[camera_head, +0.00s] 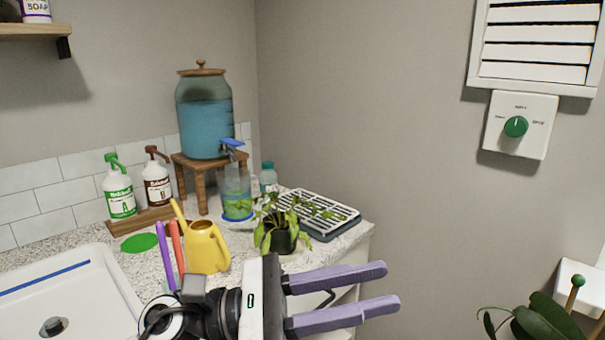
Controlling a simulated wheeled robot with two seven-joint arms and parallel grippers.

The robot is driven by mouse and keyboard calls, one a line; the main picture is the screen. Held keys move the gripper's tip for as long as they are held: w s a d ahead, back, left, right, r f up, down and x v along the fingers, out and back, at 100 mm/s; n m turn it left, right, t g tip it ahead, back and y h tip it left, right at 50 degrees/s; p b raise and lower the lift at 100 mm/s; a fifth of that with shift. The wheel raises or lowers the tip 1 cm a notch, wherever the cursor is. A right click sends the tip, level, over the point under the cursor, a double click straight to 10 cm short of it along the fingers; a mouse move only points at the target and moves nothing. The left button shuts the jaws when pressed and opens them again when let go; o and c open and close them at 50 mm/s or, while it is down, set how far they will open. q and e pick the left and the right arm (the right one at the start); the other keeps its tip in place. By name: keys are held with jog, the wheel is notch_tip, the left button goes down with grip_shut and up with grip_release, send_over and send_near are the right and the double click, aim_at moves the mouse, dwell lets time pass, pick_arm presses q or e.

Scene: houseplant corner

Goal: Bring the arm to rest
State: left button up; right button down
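My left gripper (342,294) is in the lower middle of the head view, in front of the counter. Its two purple fingers point right with a clear gap between them, open and empty. The fingers look apart from the plant and the tray behind them. My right gripper is not in view.
A white sink (90,295) is at left.

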pick_arm(q)
jog(key=w+a+f+m+t+y, duration=0.3)
jog(key=a+f+m+t+y, duration=0.45)
jog(key=m, duration=1.05)
jog(key=w+a+f+m+t+y, duration=0.4)
jog(key=a+f+m+t, duration=0.45)
jog(key=m, duration=0.85)
jog(key=s+a+f+n+g+y, duration=0.2)
jog(key=s+f+n, duration=0.3)
jog(key=f, duration=0.5)
jog(key=s+a+f+n+g+y, duration=0.2)
jog(key=s+f+n, duration=0.4)
jog(key=f, duration=0.4)
jog(key=s+a+f+n+g+y, duration=0.2)
jog(key=s+f+n, duration=0.3)
jog(key=s+f, duration=0.3)
jog(key=shift+a+f+n+g+b, duration=0.35)
jog(key=shift+a+f+g, duration=0.1)
jog(key=shift+f+g, duration=0.5)
